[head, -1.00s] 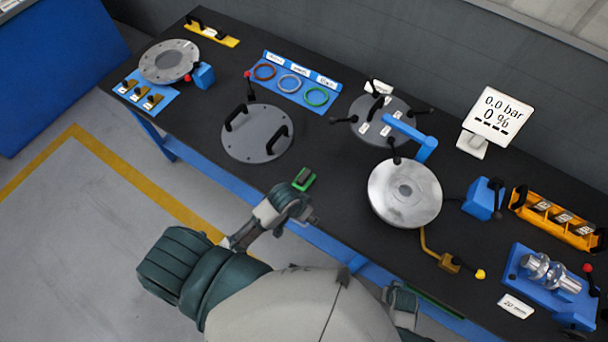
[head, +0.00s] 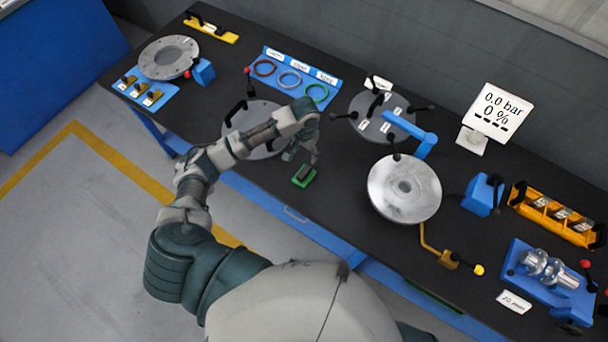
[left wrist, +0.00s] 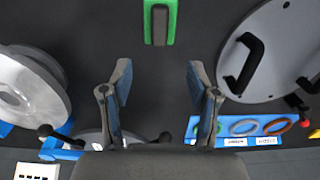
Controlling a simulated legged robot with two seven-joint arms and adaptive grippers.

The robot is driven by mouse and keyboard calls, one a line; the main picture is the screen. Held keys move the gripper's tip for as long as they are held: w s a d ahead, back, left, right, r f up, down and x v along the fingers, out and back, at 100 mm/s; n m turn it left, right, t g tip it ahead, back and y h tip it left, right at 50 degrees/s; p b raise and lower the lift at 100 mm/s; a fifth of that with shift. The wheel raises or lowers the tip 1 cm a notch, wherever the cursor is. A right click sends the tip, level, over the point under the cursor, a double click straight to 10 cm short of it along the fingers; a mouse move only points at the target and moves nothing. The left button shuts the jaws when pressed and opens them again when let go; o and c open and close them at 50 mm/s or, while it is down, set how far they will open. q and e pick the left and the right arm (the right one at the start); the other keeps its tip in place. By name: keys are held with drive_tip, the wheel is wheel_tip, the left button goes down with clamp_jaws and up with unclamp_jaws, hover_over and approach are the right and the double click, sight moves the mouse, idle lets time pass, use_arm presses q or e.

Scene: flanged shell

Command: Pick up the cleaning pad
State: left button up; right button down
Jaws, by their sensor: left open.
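The cleaning pad (head: 304,176) is a small green block with a dark grip on top, lying near the front edge of the black bench. It also shows at the top of the left wrist view (left wrist: 160,22). My left gripper (head: 303,158) is above the bench, just behind the pad in the head view. In the left wrist view its two fingers (left wrist: 158,82) are spread with nothing between them, and the pad lies beyond the fingertips. My right gripper is not in view.
A grey plate with black handles (left wrist: 268,50) lies beside the pad, partly behind my left arm in the head view. A silver flanged disc (head: 405,190) stands to the right. A blue tray of rings (head: 292,80) is behind. Bare bench surrounds the pad.

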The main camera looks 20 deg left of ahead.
sight(304, 172)
use_arm(q)
wheel_tip(304, 172, down, 9)
drive_tip(key=shift+r, duration=0.1)
drive_tip(key=f, duration=0.5)
drive_tip(key=shift+s+f+p, duration=0.15)
drive_tip(key=shift+s+p, duration=0.05)
drive_tip(key=shift+p, duration=0.2)
clamp_jaws()
